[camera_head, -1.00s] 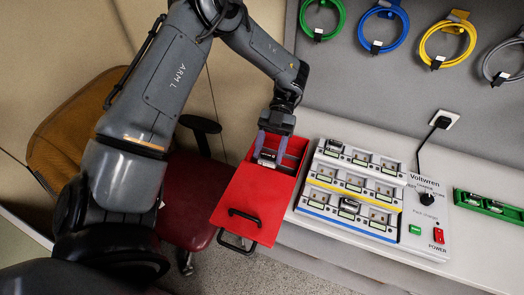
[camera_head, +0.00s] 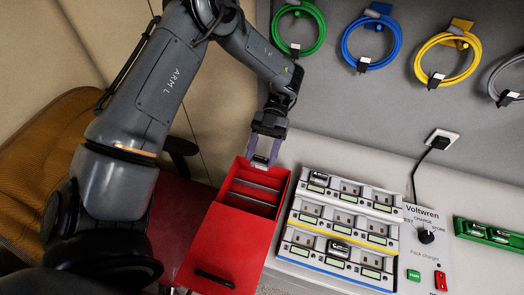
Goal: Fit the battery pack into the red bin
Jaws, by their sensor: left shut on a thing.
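My left gripper (camera_head: 264,154) is shut on a small grey battery pack (camera_head: 261,160), which shows between its purple fingers. It is at the far end of the red bin (camera_head: 225,237). Whether the pack is above the bin's floor or touching it I cannot tell. The bin is open at its far part, with dividers across it and no pack visible in its exposed slots. Its near part is a flat red cover with a black handle (camera_head: 214,279). My right gripper is not in view.
A stepped white charger (camera_head: 355,215) with several bays and a few packs stands right of the bin. Its control panel (camera_head: 427,240) is beside it. A green holder (camera_head: 490,233) with packs lies far right. Coiled cables hang on the wall; chairs stand at left.

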